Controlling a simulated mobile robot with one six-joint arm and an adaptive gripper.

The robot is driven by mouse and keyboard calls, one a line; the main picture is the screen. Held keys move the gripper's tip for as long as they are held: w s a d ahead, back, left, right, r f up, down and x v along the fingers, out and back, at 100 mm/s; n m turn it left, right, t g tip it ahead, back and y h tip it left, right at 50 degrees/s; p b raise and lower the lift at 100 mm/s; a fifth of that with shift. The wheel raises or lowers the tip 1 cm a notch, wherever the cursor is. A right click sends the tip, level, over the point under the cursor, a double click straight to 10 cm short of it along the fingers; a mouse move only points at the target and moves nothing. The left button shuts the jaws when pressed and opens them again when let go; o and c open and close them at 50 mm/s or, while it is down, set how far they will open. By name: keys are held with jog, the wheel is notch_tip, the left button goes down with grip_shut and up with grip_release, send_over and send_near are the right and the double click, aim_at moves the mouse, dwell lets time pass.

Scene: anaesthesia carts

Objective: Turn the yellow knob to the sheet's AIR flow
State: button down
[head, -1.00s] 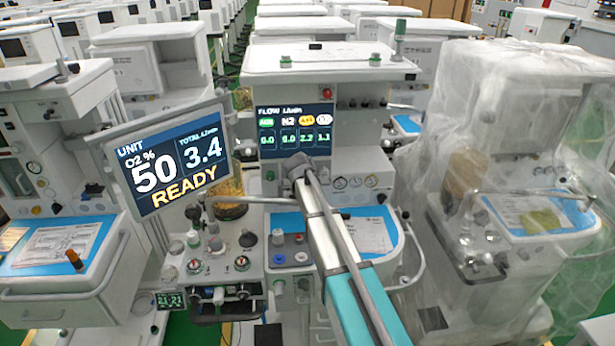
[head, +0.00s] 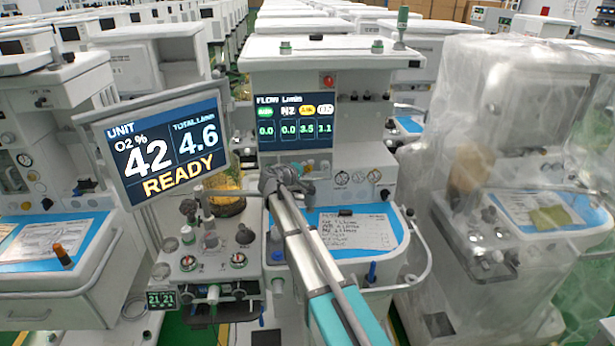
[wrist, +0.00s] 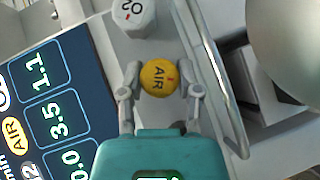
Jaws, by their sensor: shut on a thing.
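The yellow knob (wrist: 159,77), marked AIR with a small red mark, sits between my two fingers in the wrist view. My gripper (wrist: 161,88) is shut on it, a finger on each side. In the head view my gripper (head: 287,180) is at the front of the middle cart, and the knob is hidden there. The flow screen (head: 294,122) reads 0.0, 0.0, 3.5 under the yellow AIR label and 1.1. It also shows in the wrist view (wrist: 50,110). The sheet (head: 352,232) lies on the cart's blue top; its writing is too small to read surely.
A white O2 knob (wrist: 133,15) is close beside the yellow one. A metal rail (wrist: 212,75) runs right of my gripper. The unit monitor (head: 160,155) reads O2 42 %, total 4.6, READY. A plastic-draped cart (head: 500,180) stands to the right.

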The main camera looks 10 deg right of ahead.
jog(key=shift+f+n+t+h+b, duration=0.4)
jog(key=shift+n+h+b, duration=0.4)
jog(key=shift+b, duration=0.35)
jog(key=shift+r+n+t+h+b, duration=0.25)
jog(key=shift+n+t+h+b, duration=0.15)
jog(key=shift+b, duration=0.25)
jog(key=c, duration=0.6)
grip_release()
jog(key=shift+s+a, duration=0.1)
jog(key=v, duration=1.1)
jog(key=shift+s+a+r, duration=0.1)
jog(key=shift+s+a, duration=0.15)
jog(key=shift+a, duration=0.05)
